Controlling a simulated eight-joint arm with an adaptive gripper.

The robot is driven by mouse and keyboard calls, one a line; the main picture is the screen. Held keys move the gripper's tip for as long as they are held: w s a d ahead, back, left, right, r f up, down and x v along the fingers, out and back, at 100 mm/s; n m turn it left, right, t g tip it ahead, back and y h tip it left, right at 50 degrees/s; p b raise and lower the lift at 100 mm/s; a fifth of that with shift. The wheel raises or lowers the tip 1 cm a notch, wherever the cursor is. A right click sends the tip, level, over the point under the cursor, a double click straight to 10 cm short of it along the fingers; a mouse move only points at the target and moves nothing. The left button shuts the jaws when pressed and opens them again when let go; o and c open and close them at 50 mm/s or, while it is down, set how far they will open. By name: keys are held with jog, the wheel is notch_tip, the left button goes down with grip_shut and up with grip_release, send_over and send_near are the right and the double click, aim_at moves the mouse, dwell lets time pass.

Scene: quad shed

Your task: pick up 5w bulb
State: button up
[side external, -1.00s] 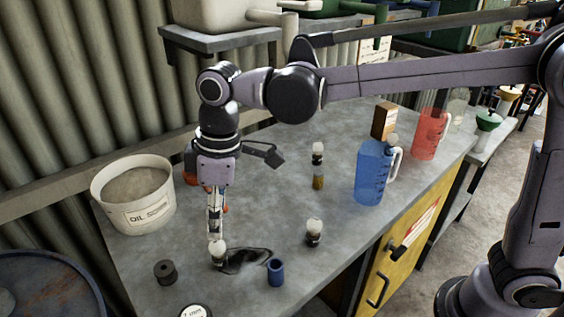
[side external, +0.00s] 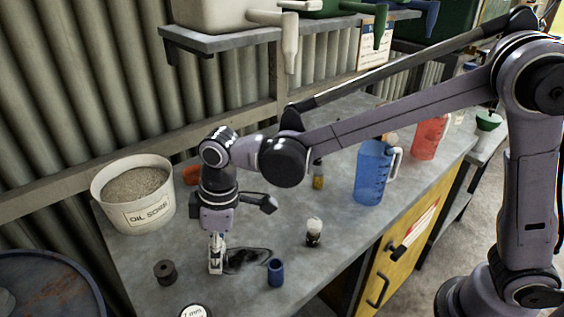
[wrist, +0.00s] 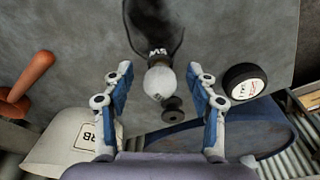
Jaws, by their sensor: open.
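My gripper is open. In the side view my gripper (side external: 216,262) is low over the bench beside a dark stain, and its fingers mostly hide the bulb. A second bulb with a dark base (side external: 314,232) stands on the bench to the right.
A black spool (side external: 165,272), a blue cup (side external: 276,272) and a round white-topped cap (side external: 194,311) are near my gripper. An oil sorb bucket (side external: 150,214) stands left. A blue jug (side external: 372,178) and a red jug (side external: 428,138) stand back right. The bench's middle is fairly clear.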

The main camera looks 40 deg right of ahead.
jog(key=shift+c, duration=0.3)
grip_shut()
jog(key=shift+r, duration=0.1)
